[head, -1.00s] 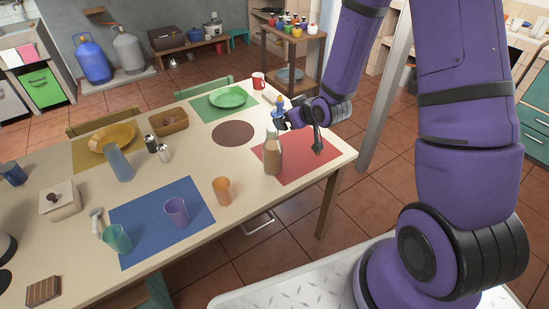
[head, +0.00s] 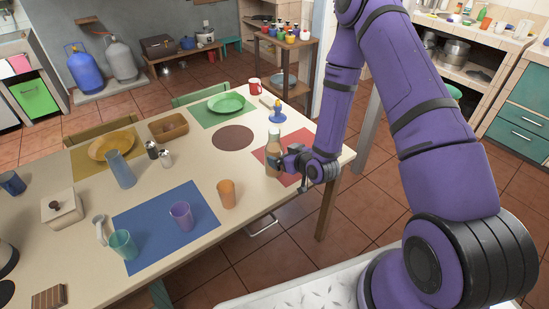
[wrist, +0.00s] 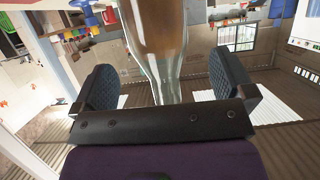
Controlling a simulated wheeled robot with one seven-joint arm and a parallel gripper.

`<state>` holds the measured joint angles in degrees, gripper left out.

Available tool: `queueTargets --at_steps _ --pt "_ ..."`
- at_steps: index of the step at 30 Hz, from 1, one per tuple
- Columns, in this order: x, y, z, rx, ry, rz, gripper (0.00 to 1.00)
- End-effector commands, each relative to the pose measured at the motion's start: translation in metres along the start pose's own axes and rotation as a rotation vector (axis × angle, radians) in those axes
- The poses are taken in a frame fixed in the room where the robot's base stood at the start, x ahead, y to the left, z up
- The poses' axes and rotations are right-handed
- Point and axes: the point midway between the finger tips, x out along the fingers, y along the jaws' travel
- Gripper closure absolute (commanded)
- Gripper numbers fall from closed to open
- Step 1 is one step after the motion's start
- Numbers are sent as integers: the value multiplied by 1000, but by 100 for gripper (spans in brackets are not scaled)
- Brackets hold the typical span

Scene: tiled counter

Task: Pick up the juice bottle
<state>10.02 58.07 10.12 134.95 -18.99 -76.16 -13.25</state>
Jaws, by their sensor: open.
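The juice bottle (head: 273,142) stands upright at the left edge of the red placemat (head: 291,142), with brownish juice inside. My gripper (head: 284,160) is at the bottle's right side, low over the table, and covers part of its lower body in the head view. In the wrist view the bottle (wrist: 160,40) rises in the gap between the two dark, textured fingers of my gripper (wrist: 162,88). The fingers are wide apart, with visible room on both sides of the bottle. Whether the bottle touches the palm cannot be told.
An orange cup (head: 227,193) stands left of the bottle, near the table's front edge. A blue-and-yellow item (head: 277,114) stands behind the bottle, with a red mug (head: 254,85) farther back. The brown round mat (head: 232,138) is bare.

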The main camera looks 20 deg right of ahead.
Motion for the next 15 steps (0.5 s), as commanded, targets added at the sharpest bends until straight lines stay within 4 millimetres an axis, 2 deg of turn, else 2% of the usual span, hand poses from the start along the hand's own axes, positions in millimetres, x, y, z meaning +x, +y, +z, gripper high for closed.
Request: queueTargets --at_steps 8,15 --pt "20 0 0 1 0 0 0" --pt "53 2 1 1 0 0 0"
